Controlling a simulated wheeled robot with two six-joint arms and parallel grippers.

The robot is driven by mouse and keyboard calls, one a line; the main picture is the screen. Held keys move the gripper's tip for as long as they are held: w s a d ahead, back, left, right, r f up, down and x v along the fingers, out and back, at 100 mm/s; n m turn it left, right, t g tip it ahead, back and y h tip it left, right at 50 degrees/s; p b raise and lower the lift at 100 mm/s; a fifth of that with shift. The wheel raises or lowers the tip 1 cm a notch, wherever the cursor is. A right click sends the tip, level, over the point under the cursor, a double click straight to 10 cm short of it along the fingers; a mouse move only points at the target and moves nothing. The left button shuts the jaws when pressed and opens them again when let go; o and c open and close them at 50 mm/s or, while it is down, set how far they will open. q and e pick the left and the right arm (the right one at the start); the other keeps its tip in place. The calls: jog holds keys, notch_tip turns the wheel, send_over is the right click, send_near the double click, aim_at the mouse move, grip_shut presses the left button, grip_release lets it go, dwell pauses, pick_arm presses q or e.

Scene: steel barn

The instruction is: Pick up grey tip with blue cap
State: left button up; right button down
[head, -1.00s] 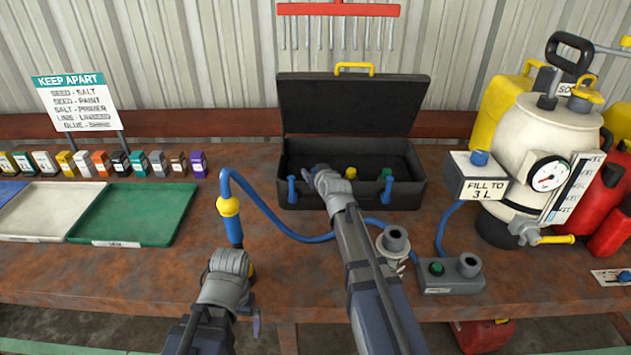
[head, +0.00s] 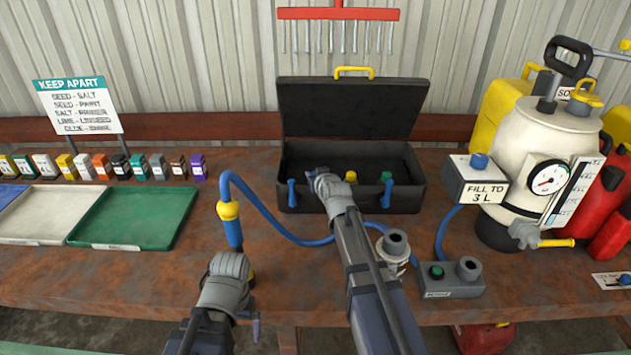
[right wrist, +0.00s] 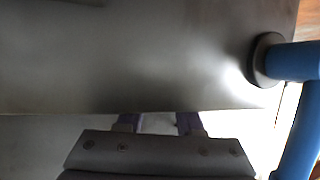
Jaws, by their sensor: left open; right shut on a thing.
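The open black case (head: 352,202) stands at the back middle of the table. Inside it, a yellow cap (head: 351,176) and a green cap (head: 386,176) show. My right gripper (head: 316,181) reaches over the case's front wall, left of the yellow cap. It is shut on what appears to be the blue-capped tip (head: 319,171), mostly hidden behind the gripper. In the right wrist view its purple fingertips (right wrist: 158,124) show at the edge of a dark panel, the held thing barely visible. My left gripper (head: 247,300) is open at the table's front edge.
A grey block (head: 450,280) with a green button is right of my right arm. A white tank (head: 545,140) stands right; a green tray (head: 135,215) lies left.

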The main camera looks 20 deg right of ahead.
dwell(0.4)
notch_tip(320, 180, up, 10)
jog(key=p, duration=1)
jog(key=shift+r, duration=0.15)
jog(key=shift+r+p, duration=2.35)
jog(key=shift+p, duration=0.2)
